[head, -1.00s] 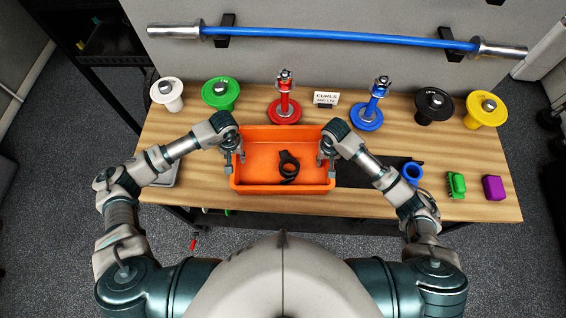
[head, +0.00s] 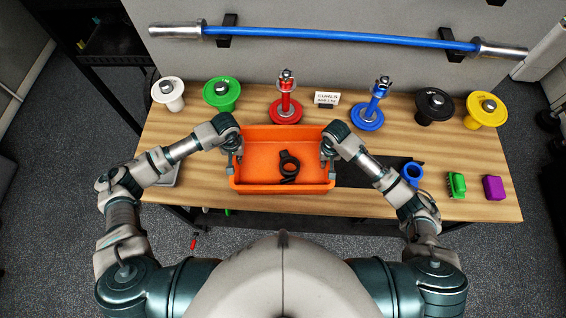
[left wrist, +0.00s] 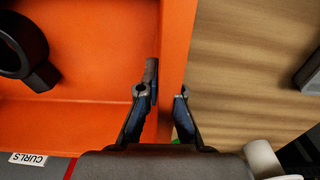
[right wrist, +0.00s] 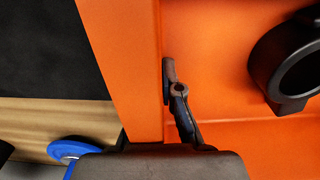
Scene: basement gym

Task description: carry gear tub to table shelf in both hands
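The gear tub (head: 262,187) is an open orange box at the front middle of the wooden table, with a black ring-shaped clamp (head: 288,168) lying in it. My left gripper (head: 235,158) is at its left wall. My right gripper (head: 326,157) is at the right wall. The right wrist view shows one finger against the inner face of the tub's wall (right wrist: 145,70); the other finger is hidden behind the wall. I cannot tell whether the tub is clear of the tabletop.
White (head: 167,92), green (head: 221,92), red (head: 285,108), blue (head: 367,118), black (head: 434,105) and yellow (head: 486,108) weight pieces stand along the back. A blue ring (head: 412,172), green item (head: 457,184) and purple block (head: 493,187) lie at right. The space under the table is mostly hidden.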

